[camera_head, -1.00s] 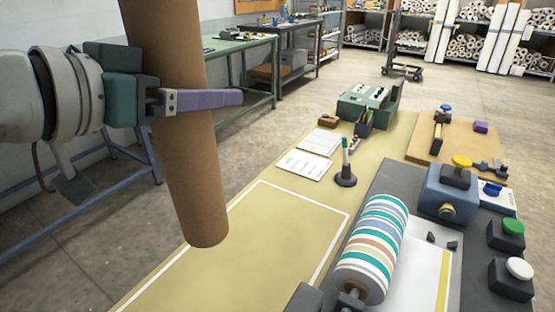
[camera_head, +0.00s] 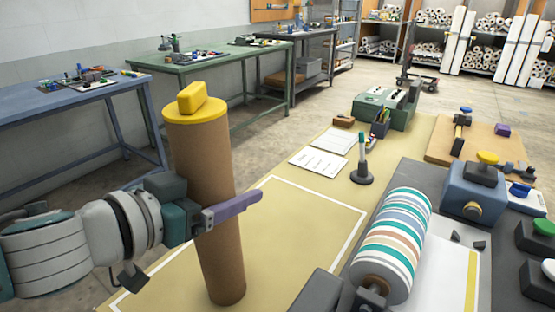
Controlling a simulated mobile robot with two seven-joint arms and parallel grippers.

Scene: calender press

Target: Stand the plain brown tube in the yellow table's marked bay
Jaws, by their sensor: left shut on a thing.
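The plain brown tube (camera_head: 222,262) is upright with a slight tilt, with a yellow cap and raised yellow knob (camera_head: 194,100) on its top end. My left gripper (camera_head: 228,210) comes in from the left and is shut around the tube's middle. The yellow table (camera_head: 325,170) carries a white rectangular outline, the marked bay (camera_head: 315,193). In the picture the tube's lower end lies inside this outline, towards its left side. I cannot tell whether it touches the table. The tube hides part of the outline. My right gripper is not in view.
Right of the bay stands the grey press with a striped roll (camera_head: 393,245). Behind the bay are a marker in a stand (camera_head: 362,165), papers (camera_head: 319,161) and a green device (camera_head: 385,108). A blue table (camera_head: 60,105) and a green table (camera_head: 205,62) line the wall.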

